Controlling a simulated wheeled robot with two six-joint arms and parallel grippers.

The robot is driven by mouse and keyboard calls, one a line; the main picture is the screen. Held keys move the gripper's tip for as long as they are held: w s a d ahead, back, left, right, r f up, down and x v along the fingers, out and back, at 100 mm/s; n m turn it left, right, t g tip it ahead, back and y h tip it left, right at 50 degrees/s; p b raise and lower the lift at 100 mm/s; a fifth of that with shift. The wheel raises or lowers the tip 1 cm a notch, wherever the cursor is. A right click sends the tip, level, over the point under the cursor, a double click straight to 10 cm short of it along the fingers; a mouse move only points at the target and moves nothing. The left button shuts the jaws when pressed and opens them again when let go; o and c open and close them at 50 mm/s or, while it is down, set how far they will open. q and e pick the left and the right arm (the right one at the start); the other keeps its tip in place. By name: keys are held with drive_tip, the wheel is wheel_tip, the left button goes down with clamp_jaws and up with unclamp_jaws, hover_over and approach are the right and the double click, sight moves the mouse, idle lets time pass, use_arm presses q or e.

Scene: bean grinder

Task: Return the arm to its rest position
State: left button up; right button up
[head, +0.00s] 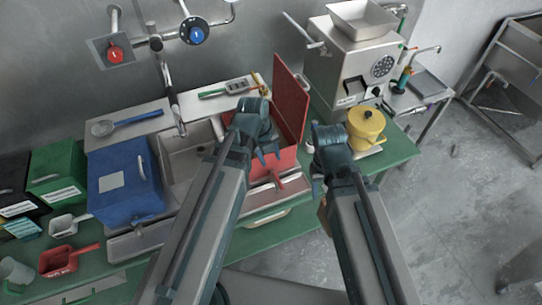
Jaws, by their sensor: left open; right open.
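My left gripper (268,158) is open and empty, above the front of the red box (291,110), whose lid stands raised. Its arm comes in from the bottom left. My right gripper (317,185) is open at the front edge of the green table (398,152), left of the yellow pot (366,125). Its fingers are partly hidden by its own wrist. The metal grinder (350,62) stands at the back right with a tray-like hopper on top.
A blue box (124,182) and a green box (57,170) stand on the left, with a red scoop (66,258) and a white scoop (69,223) in front. A sink (186,160) lies behind my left arm.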

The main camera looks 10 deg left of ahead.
idle(0.4)
use_arm(q)
drive_tip(key=s+d+f+n+y+b, duration=0.1)
drive_tip(key=s+d+f+n+b, duration=0.1)
drive_tip(key=n, duration=1)
drive_tip(key=s+d+f+n+g+y+b, duration=0.1)
drive_tip(key=s+d+f+n+y+b, duration=0.1)
drive_tip(key=n, duration=1.1)
drive_tip(key=s+d+f+b, duration=0.1)
drive_tip(key=s+f+b, duration=0.1)
drive_tip(key=s+f, duration=0.1)
drive_tip(key=shift+s+d+n+g, duration=0.25)
drive_tip(key=shift+s+n+g, duration=0.05)
drive_tip(key=shift+s, duration=0.45)
